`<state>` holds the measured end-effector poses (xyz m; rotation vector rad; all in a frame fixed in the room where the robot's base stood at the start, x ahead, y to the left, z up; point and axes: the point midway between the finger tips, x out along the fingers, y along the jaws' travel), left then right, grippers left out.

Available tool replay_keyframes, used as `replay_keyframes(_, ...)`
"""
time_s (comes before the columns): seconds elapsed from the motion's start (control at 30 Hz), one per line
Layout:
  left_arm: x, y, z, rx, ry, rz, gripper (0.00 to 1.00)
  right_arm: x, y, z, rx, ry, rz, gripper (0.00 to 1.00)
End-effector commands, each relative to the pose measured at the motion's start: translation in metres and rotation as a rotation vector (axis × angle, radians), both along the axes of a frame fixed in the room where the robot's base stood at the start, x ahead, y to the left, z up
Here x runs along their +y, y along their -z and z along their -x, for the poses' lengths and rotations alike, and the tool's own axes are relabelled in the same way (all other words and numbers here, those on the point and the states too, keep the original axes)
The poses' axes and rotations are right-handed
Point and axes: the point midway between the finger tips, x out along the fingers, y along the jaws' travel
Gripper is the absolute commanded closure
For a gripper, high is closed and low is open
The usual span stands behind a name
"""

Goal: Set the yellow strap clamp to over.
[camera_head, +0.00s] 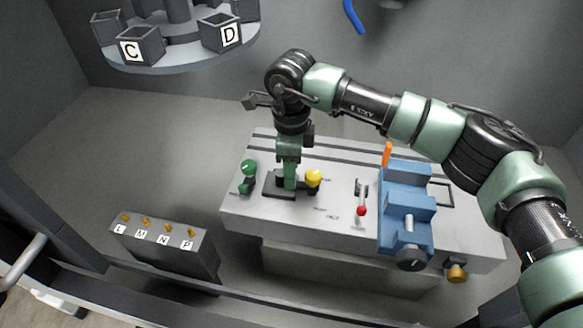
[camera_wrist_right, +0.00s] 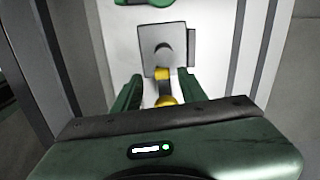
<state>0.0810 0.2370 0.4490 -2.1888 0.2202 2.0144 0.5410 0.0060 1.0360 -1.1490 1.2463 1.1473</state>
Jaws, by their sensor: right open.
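The yellow strap clamp shows in the head view as a yellow knob (camera_head: 314,178) beside a dark base plate (camera_head: 279,191) on the grey bench. In the right wrist view its yellow strap (camera_wrist_right: 162,75) and round yellow knob (camera_wrist_right: 167,100) lie between my fingers, over a grey plate with a dark curved mark. My right gripper (camera_head: 289,181) points down over the clamp. Its green fingers are apart in the wrist view (camera_wrist_right: 160,88), one on each side of the yellow part. I cannot tell whether they touch it. My gripper body hides part of the clamp. My left gripper is out of view.
A green-knobbed clamp (camera_head: 248,169) stands left on the bench. A red-knobbed lever (camera_head: 361,209) and a blue vise (camera_head: 407,208) are to the right, with an orange handle (camera_head: 387,153) behind. A labelled block (camera_head: 165,246) and a carousel (camera_head: 180,52) with bins stand apart.

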Motion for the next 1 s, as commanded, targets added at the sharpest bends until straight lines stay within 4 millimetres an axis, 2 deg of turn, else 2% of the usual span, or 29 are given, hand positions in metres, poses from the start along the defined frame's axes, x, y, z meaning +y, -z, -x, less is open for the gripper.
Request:
replay_keyframes(0.2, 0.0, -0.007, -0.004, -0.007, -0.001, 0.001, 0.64, 0.0, 0.017, 0.0, 0.0, 0.001, 0.0, 0.58)
replay_keyframes(0.43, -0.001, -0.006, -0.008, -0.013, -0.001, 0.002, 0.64, 0.0, 0.018, 0.0, -0.001, 0.0, 0.0, 0.58)
replay_keyframes(0.47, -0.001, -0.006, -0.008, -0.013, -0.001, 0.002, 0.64, 0.0, 0.018, 0.0, 0.0, 0.0, 0.0, 0.61)
replay_keyframes(0.6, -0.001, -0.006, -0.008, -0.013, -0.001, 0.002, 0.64, 0.0, 0.018, 0.0, 0.0, 0.0, 0.0, 1.0)
replay_keyframes(0.73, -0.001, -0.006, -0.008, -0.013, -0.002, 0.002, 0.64, 0.0, 0.018, 0.0, -0.001, 0.002, 0.0, 1.0)
replay_keyframes(0.9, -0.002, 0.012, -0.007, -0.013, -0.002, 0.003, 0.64, -0.001, 0.022, -0.005, -0.002, 0.087, 0.001, 1.0)
replay_keyframes(1.0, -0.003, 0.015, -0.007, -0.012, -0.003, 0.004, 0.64, -0.001, 0.019, -0.006, -0.002, 0.125, 0.001, 1.0)
